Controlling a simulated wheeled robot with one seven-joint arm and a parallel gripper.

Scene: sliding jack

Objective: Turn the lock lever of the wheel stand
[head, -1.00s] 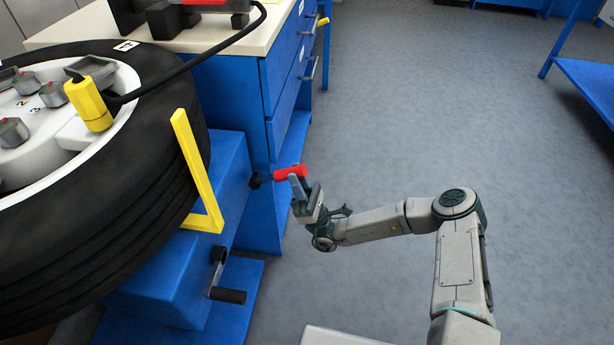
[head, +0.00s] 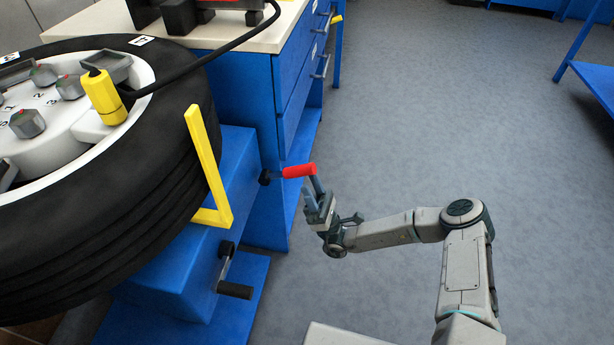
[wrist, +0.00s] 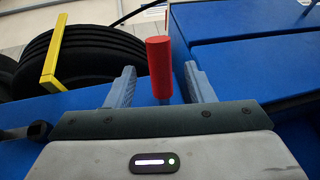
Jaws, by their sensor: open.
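The lock lever (head: 298,171) has a red grip and a dark stem that joins the blue wheel stand (head: 180,275) on its right side. My gripper (head: 313,187) is open at the free end of the red grip. In the wrist view the lever (wrist: 160,66) stands between the two spread fingers of my gripper (wrist: 160,88), with a gap to each finger. Whether the fingers reach far enough along the grip, I cannot tell.
A large black tyre (head: 120,190) with a white hub lies on the stand. A yellow bracket (head: 207,165) and a black crank handle (head: 235,289) stick out near the lever. A blue cabinet (head: 290,100) stands behind. Open grey floor (head: 430,120) lies to the right.

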